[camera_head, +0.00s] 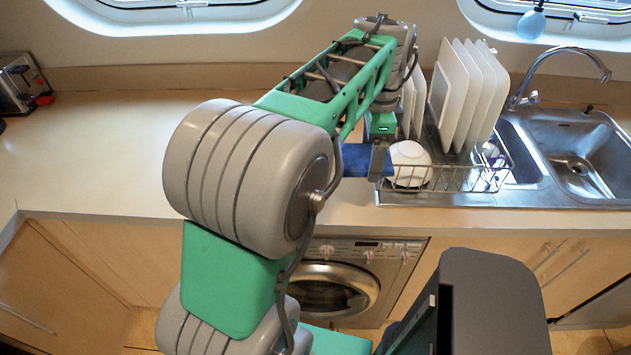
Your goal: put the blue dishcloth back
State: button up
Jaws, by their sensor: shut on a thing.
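My gripper (379,158) is at the counter's front part, just left of the dish rack. It is shut on the blue dishcloth (356,160), of which a flat blue piece shows to the left of the fingers. My arm hides part of the cloth, and I cannot tell whether the cloth touches the counter.
The wire dish rack (462,181) holds upright white plates (466,92) and a white bowl (409,164). A steel sink (580,160) with a tap (560,52) lies to the right. A toaster (20,84) stands far left. The counter (110,150) left of my arm is clear.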

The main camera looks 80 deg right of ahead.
aim_at(340, 152)
jog(key=shift+s+f, duration=0.1)
jog(key=shift+s, duration=0.4)
jog(key=w+d+f, duration=0.1)
jog(key=w, duration=0.1)
jog(key=w+d+f+p, duration=0.1)
jog(key=w, duration=0.2)
jog(key=w+d+f+p, duration=0.1)
jog(key=w, duration=0.2)
jog(key=shift+w+f, duration=0.15)
jog(key=shift+f, duration=0.15)
jog(key=w+f, duration=0.1)
jog(key=f, duration=0.1)
jog(key=w+d+f+p, duration=0.1)
jog(key=w+f, duration=0.2)
jog(key=f, duration=0.1)
jog(key=shift+w+d+f+p, duration=0.3)
jog(key=shift+w+f+p, duration=0.05)
notch_tip(340, 152, down, 2)
jog(key=shift+d+f, duration=0.1)
jog(key=shift+f, duration=0.15)
jog(key=shift+f, duration=0.1)
jog(key=shift+f, duration=0.15)
jog(key=o, duration=1)
jog(key=shift+o, duration=0.2)
